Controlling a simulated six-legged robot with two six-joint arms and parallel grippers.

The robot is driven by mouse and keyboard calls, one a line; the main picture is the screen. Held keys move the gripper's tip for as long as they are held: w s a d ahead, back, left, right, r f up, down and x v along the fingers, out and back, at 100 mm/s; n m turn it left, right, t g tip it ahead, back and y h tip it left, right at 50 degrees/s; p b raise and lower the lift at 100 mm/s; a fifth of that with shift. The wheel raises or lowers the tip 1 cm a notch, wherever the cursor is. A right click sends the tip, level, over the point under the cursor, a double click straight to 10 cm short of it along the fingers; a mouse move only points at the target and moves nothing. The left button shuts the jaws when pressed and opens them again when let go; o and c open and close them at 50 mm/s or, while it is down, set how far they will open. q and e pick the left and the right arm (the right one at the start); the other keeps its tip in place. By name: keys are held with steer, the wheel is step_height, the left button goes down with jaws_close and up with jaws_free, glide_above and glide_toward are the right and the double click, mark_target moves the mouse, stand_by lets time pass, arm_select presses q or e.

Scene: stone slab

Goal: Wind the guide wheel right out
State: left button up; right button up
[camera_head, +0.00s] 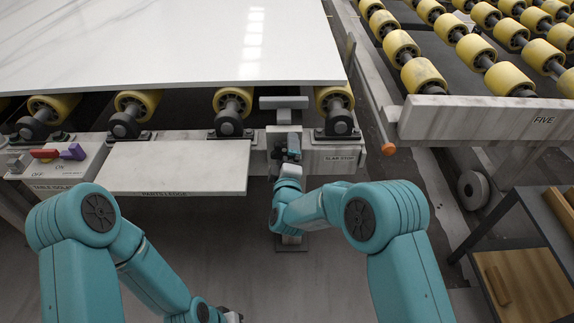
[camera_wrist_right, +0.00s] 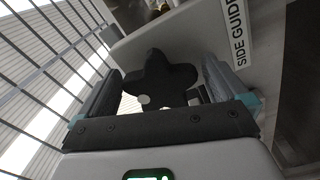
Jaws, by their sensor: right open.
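The guide wheel (camera_wrist_right: 157,78) is a dark star-shaped knob with rounded lobes, below a pale panel marked SIDE GUIDE (camera_wrist_right: 238,32) in the right wrist view. My right gripper (camera_wrist_right: 163,68) is open, with one finger on each side of the wheel. I cannot tell whether either finger touches it. In the head view my right gripper (camera_head: 288,155) is at the front of the slab stop housing, and the wheel is hidden there. My left gripper (camera_head: 229,315) shows only in part at the bottom edge, low and away from the wheel.
A white stone slab (camera_head: 160,45) lies over yellow rollers (camera_head: 235,100). A parts ledge (camera_head: 178,168) and a switch box (camera_head: 60,160) are on the left. A beam marked FIVE (camera_head: 470,118), an orange-tipped rod (camera_head: 388,148) and a wooden-shelved cart (camera_head: 530,280) stand right.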

steer(key=s+p, duration=0.1)
steer(key=s, duration=1.5)
steer(key=w+d+f+m+g+h, duration=0.2)
steer(key=d+f+h, duration=0.2)
steer(key=d, duration=0.8)
steer(key=s+d+f+m+g+y, duration=0.2)
steer(key=s+d+f+m+g, duration=0.15)
steer(key=f, duration=0.35)
steer(key=s+d+f+m+g+y, duration=0.25)
steer(key=s+f+g, duration=0.2)
steer(key=f, duration=0.25)
steer(key=s+a+f+m+g+y, duration=0.2)
steer(key=s+a+m+g, duration=0.15)
steer(key=s, duration=0.55)
steer(key=s+a+f+m+g+y, duration=0.2)
steer(key=s+a+m+g, duration=0.15)
steer(key=s, duration=0.45)
step_height(320, 180, up, 17)
steer(key=m+p, duration=0.1)
steer(key=p, duration=1.6)
steer(key=shift+g, duration=0.3)
